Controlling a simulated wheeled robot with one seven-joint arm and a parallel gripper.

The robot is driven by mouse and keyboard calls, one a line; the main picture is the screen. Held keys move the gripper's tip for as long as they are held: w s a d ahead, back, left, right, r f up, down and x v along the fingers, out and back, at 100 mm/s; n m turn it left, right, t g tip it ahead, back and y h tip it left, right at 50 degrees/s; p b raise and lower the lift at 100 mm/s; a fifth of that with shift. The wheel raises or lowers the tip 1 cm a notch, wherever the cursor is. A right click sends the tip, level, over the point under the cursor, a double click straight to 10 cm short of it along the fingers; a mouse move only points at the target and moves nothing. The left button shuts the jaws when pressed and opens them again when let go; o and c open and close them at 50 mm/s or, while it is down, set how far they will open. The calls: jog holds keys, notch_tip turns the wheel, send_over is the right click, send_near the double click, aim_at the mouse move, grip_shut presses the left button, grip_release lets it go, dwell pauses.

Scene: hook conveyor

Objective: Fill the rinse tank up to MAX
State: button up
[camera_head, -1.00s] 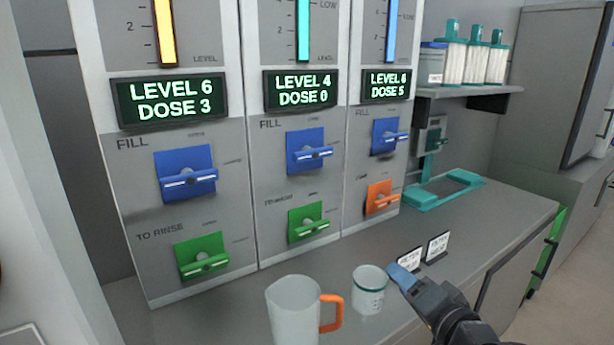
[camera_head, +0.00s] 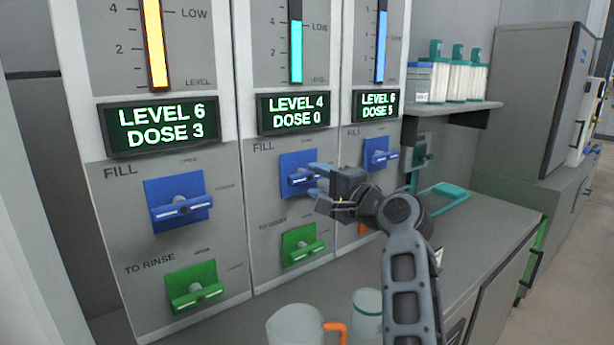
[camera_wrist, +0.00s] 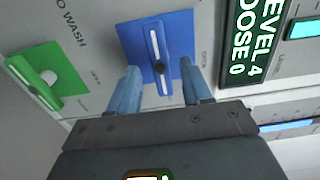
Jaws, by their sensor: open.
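The middle panel has a cyan level gauge (camera_head: 296,52) and a display (camera_head: 293,113) reading LEVEL 4, DOSE 0. Its blue FILL valve (camera_head: 297,170) has its handle lying across it, and the valve also shows in the wrist view (camera_wrist: 158,50). My gripper (camera_head: 318,183) is open in front of this valve. In the wrist view its fingers (camera_wrist: 160,88) point at the blue plate, either side of the handle's lower end; I cannot tell whether they touch. Below is a green valve (camera_head: 299,245), labelled TO WASH in the wrist view. No MAX mark is in view.
The left panel (camera_head: 157,127) reads LEVEL 6, DOSE 3, with a green TO RINSE valve (camera_head: 192,286). The right panel (camera_head: 378,104) has a blue valve. A jug (camera_head: 293,326) and a cup (camera_head: 367,312) stand on the counter below.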

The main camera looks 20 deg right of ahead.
aim_at(310, 179)
jog(key=shift+x, duration=2.05)
jog(key=shift+c, duration=0.2)
jog(key=shift+f, duration=0.1)
grip_shut()
